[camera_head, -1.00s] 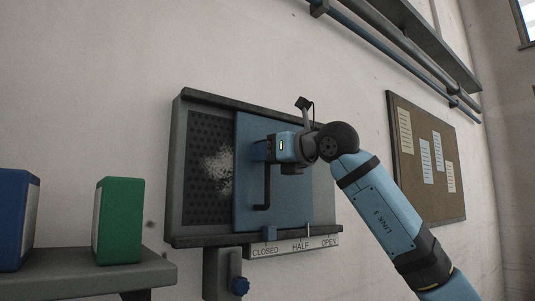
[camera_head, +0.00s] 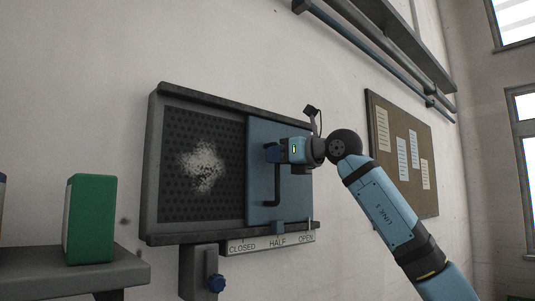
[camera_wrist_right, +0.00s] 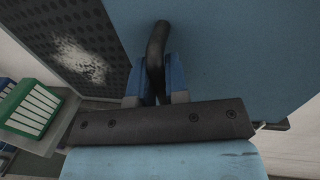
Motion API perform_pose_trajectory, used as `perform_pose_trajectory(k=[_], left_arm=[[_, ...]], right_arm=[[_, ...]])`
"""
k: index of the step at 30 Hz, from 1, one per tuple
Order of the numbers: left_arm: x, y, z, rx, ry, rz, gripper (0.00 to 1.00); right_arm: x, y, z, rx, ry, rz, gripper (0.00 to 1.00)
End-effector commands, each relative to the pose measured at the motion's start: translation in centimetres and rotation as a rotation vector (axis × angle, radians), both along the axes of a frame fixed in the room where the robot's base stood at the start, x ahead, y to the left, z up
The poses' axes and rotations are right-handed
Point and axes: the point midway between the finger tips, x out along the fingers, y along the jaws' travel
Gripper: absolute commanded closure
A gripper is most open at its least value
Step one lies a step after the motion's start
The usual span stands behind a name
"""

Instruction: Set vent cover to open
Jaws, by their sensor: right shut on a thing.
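The vent cover (camera_head: 262,190) is a blue sliding panel on a grey wall frame (camera_head: 153,190). It covers the right part of the frame. The dark perforated grille (camera_head: 180,205), with a pale dusty patch, is bare to its left. My right gripper (camera_head: 272,153) is shut on the cover's black bar handle (camera_head: 278,190). In the right wrist view the handle (camera_wrist_right: 157,42) runs between the blue fingers (camera_wrist_right: 157,85). My left gripper is not in view.
A green binder (camera_head: 90,220) stands on a grey shelf (camera_head: 75,268) at lower left. A notice board (camera_head: 425,205) hangs to the right, and pipes (camera_head: 375,45) run above.

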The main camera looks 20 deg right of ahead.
Motion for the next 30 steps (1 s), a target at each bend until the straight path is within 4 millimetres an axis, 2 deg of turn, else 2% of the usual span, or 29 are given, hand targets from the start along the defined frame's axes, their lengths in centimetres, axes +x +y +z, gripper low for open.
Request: perform_pose_trajectory(k=[5, 6, 9, 20, 23, 30], left_arm=[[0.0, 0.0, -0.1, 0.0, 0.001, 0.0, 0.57], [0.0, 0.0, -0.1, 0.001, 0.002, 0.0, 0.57], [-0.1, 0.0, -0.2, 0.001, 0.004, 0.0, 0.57], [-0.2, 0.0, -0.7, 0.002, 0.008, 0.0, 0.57], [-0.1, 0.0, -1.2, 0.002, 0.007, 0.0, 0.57], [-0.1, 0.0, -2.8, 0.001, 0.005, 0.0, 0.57]], right_arm=[[-0.1, 0.1, 0.1, 0.001, -0.003, 0.001, 1.0], [-0.1, 0.1, 0.1, 0.001, -0.003, 0.001, 0.81], [-0.1, 0.1, 0.1, 0.001, -0.003, 0.001, 0.61], [-0.5, -0.3, 0.0, 0.0, -0.002, 0.0, 0.61], [-1.7, -1.0, -0.2, -0.001, -0.004, -0.001, 0.61], [-6.3, -3.8, -0.3, -0.001, -0.004, -0.003, 0.61]])
